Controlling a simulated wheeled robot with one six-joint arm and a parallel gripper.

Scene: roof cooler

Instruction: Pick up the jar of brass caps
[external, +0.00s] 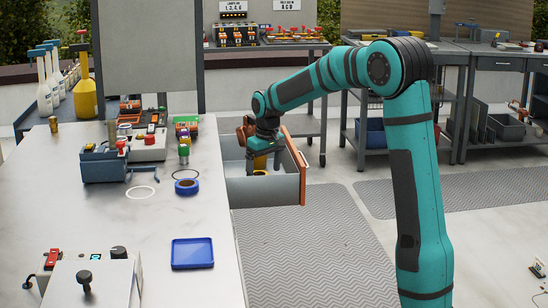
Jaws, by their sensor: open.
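My gripper (262,163) points down into an open grey drawer (280,190) with an orange-brown front, in the external view. Its fingers are apart. A small gold-yellow thing (260,162) shows between or just behind the fingers; it may be the jar of brass caps, but it is too small and too covered to be sure. I cannot tell whether the fingers touch it. The lower ends of the fingers and part of the drawer floor are hard to make out.
The white counter (215,225) left of the drawer holds a blue tray (192,253), a blue tape roll (187,187), a blue device (104,162) and a small brass-coloured cylinder (53,125). Spray bottles stand at the far left. Drawer walls surround my gripper closely.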

